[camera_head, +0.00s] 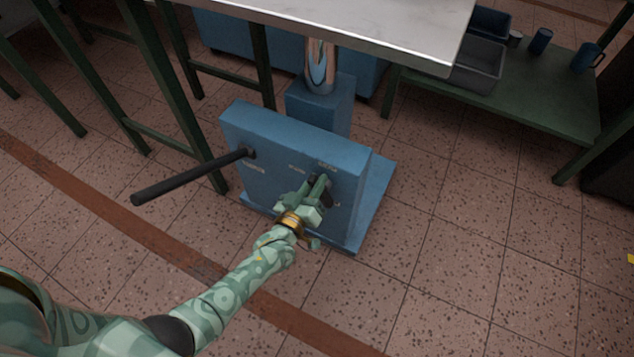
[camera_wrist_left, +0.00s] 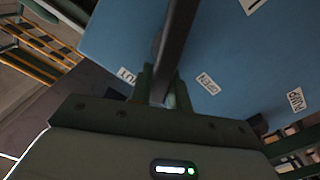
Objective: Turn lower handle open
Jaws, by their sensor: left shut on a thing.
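A blue box-shaped unit (camera_head: 285,140) stands on the floor on a blue base plate. A small dark handle (camera_head: 327,196) sits on the right part of its front face, mostly hidden by my left gripper (camera_head: 318,184). In the left wrist view the handle is a dark bar (camera_wrist_left: 176,45) running up between the two fingers. My left gripper (camera_wrist_left: 163,88) is shut on this handle. An "OPEN" label (camera_wrist_left: 208,84) lies to the right of the bar, and a partly hidden label ending in "UT" (camera_wrist_left: 127,76) lies to its left. My right gripper is in neither view.
A long black lever (camera_head: 185,178) sticks out from the unit's upper left. A "PUMP" label (camera_wrist_left: 296,100) shows at right in the wrist view. A metal-topped table (camera_head: 400,30) stands behind, and a green shelf (camera_head: 530,100) at right. Floor at right is clear.

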